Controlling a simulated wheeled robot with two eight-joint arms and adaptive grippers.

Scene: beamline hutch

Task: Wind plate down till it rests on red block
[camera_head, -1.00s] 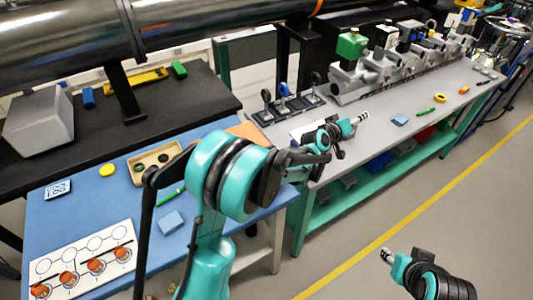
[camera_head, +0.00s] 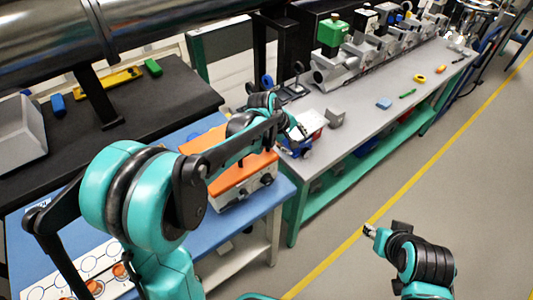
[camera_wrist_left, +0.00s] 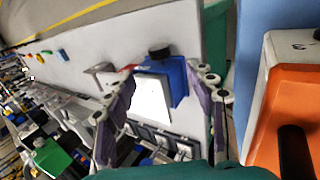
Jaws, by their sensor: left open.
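The jack has a white plate (camera_wrist_left: 150,98) on top, a blue body (camera_wrist_left: 175,80) and a black knob (camera_wrist_left: 160,51). In the head view its plate (camera_head: 312,122) is at the near left end of the grey bench. A small red patch (camera_wrist_left: 127,69) shows beside the plate; I cannot tell whether it is the red block or whether the plate touches it. My left gripper (camera_head: 299,132) is at the jack. In the left wrist view its open fingers (camera_wrist_left: 163,100) lie either side of the jack. My right gripper (camera_head: 370,230) is over the floor, too small to read.
An orange-topped box (camera_head: 235,165) stands on the blue table, close beside the left arm. A grey block (camera_head: 335,117) stands right of the plate. A blue block (camera_head: 384,103) and small coloured items lie farther along the bench. The bench between is mostly clear.

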